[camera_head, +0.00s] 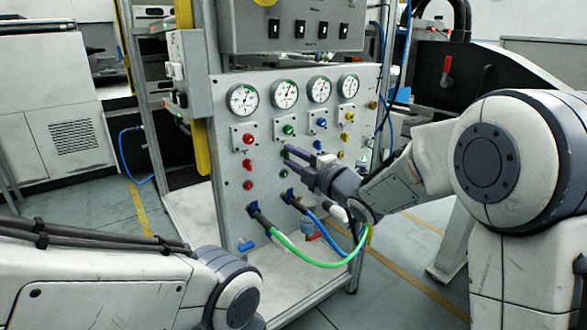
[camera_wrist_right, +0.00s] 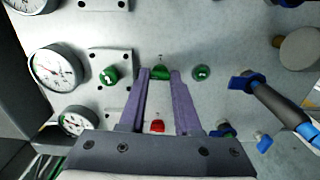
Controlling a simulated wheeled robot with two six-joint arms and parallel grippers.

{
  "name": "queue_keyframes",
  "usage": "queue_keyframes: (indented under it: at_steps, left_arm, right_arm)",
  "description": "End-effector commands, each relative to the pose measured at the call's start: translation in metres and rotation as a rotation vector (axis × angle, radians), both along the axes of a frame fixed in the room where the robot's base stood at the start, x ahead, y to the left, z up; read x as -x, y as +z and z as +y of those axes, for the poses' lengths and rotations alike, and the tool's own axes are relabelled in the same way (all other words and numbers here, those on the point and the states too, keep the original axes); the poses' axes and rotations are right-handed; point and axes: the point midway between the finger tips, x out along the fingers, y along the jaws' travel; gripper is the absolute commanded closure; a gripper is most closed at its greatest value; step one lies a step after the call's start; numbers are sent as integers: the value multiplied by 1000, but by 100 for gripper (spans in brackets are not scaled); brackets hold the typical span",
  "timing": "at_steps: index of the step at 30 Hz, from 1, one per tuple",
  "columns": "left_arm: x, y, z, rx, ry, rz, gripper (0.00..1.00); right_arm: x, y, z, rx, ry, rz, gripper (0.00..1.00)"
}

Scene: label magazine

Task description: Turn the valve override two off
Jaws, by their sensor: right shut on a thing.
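My right gripper (camera_head: 287,151) reaches the upright grey panel from the right, with its purple fingers at the second column of controls. In the right wrist view its fingertips (camera_wrist_right: 160,74) are shut on a green knob (camera_wrist_right: 159,72), one on each side. In the head view the fingers mostly hide that knob. Another green knob (camera_head: 288,130) sits above it on a square plate, below the second gauge (camera_head: 285,94). A further green knob (camera_wrist_right: 201,73) lies just past the fingertips. Labels are too small to read. My left gripper is out of view; only its arm shows.
Red knobs (camera_head: 248,163) stand in the column to the left, blue and yellow ones to the right. Below, a green hose (camera_head: 300,258) and a blue hose (camera_head: 325,233) loop out from the panel. A grey switch box (camera_head: 300,27) overhangs the gauges.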

Motion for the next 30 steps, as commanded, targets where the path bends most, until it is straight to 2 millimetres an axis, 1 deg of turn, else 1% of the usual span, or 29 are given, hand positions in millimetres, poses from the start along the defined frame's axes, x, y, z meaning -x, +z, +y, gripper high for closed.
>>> queue_keyframes:
  at_steps: [1,6,20,21,23,24,30]
  left_arm:
    - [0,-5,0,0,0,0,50]
    - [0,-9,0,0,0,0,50]
    - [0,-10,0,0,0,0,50]
    - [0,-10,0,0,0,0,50]
    - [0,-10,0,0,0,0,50]
    - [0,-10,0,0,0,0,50]
    - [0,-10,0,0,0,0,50]
  right_arm:
    - [0,-3,0,13,0,-8,100]
    - [0,-2,0,45,1,-30,100]
    - [0,-1,0,54,1,-36,100]
    - [0,-1,0,54,1,-36,65]
    - [0,-1,0,54,1,-36,42]
    - [0,-1,0,54,1,-37,38]
    - [0,0,0,53,0,-36,38]
